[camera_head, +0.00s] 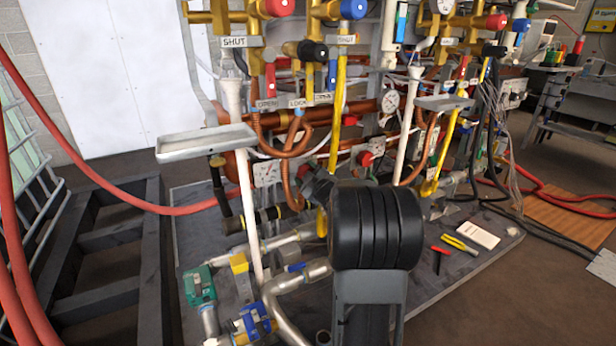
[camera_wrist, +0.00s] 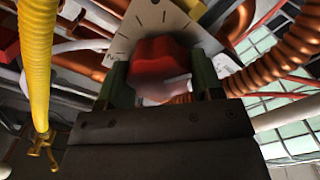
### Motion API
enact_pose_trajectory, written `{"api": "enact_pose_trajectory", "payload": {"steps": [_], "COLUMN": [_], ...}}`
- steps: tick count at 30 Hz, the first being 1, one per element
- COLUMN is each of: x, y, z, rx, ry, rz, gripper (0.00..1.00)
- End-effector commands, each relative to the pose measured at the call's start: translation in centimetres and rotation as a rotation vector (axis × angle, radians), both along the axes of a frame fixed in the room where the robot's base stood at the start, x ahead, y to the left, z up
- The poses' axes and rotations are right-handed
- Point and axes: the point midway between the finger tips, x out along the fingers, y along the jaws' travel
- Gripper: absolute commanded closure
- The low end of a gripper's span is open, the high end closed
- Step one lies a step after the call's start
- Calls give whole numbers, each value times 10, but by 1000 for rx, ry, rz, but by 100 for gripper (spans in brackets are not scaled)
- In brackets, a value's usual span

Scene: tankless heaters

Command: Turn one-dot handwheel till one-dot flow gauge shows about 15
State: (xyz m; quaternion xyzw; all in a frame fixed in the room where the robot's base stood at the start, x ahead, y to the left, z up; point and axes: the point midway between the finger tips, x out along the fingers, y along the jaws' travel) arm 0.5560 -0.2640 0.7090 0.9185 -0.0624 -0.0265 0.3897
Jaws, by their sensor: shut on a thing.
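In the wrist view a red handwheel (camera_wrist: 160,68) sits in front of a pale plate (camera_wrist: 150,25) with dark tick marks. My gripper (camera_wrist: 160,82) has its two greenish fingers on either side of the handwheel and is shut on it. No dot mark on this handwheel or plate is readable. In the head view a red handwheel (camera_head: 366,159) and a marked plate (camera_head: 267,173) show low on the pipe rack. A round white gauge (camera_head: 390,101) shows above; its needle and dots are too small to read. My black arm hides part of the rack.
A yellow hose (camera_wrist: 36,60) and a ribbed copper pipe (camera_wrist: 275,60) flank the gripper in the wrist view. In the head view a grey tray (camera_head: 205,143) juts out at left. Pliers (camera_head: 458,243) and a white card (camera_head: 477,235) lie on the base plate at right.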

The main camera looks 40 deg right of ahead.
Motion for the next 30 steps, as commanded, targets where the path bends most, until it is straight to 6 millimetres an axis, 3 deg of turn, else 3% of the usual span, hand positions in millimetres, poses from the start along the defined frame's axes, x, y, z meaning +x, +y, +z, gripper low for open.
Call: {"api": "enact_pose_trajectory", "payload": {"steps": [5, 6, 9, 16, 20, 30], "x": [0, 0, 0, -1, -12, -79], "y": [0, 0, 0, 0, 1, 10], "z": [0, 0, 0, 0, 1, 3], "rx": [0, 1, 1, 2, 2, 1], "ry": [1, 1, 1, 0, 0, 1], "rz": [1, 1, 1, -1, -2, -4], "gripper": [64, 36, 29, 29, 29, 29]}}
